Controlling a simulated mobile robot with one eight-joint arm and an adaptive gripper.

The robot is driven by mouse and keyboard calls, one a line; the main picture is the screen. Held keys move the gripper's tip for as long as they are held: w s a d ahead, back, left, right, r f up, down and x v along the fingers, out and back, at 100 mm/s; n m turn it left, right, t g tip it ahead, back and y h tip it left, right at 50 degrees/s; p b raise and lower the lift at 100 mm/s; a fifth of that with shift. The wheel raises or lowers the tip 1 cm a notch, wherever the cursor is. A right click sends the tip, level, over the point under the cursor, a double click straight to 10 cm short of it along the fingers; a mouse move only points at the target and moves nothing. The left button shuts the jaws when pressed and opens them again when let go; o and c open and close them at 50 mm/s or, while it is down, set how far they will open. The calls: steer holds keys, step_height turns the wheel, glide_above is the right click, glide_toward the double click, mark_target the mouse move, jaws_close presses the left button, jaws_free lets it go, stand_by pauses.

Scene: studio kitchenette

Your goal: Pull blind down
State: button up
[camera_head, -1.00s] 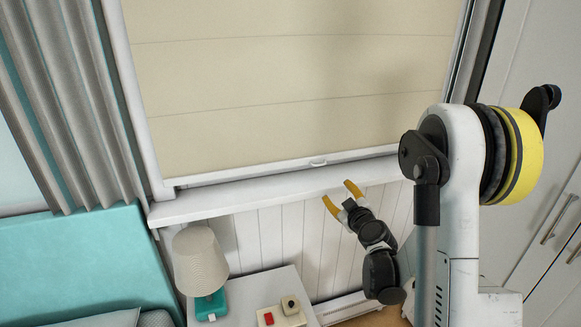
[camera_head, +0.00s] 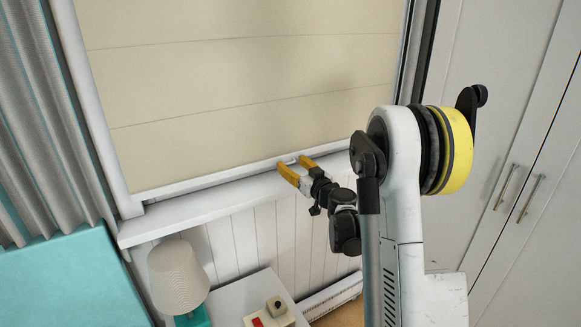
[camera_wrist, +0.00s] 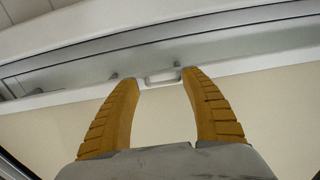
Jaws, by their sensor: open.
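The cream blind (camera_head: 230,70) covers the window, its white bottom bar (camera_head: 215,178) just above the sill. A small handle tab (camera_wrist: 163,76) on the bar shows in the wrist view; in the head view it is mostly hidden behind my fingers. My gripper (camera_head: 292,165) is open, its two yellow fingers at the bar. In the wrist view my fingertips (camera_wrist: 152,78) stand on either side of the tab, with gaps between. I cannot tell whether they touch the bar.
The white window sill (camera_head: 190,218) runs below the blind. A lamp (camera_head: 178,277) and a white bedside table (camera_head: 240,298) stand below left. Grey curtains (camera_head: 45,130) hang at left, and a tall white wardrobe (camera_head: 500,110) stands at right.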

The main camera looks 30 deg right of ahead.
steer(key=shift+w, duration=0.5)
steer(key=shift+c, duration=0.5)
steer(key=shift+a, duration=0.1)
steer(key=c, duration=1.1)
step_height(320, 180, down, 5)
steer(key=b, duration=0.3)
steer(key=shift+r, duration=0.2)
jaws_close()
steer(key=shift+s, duration=0.15)
steer(key=o, duration=1.1)
jaws_free()
steer(key=shift+o, duration=0.5)
steer(key=shift+d, duration=0.2)
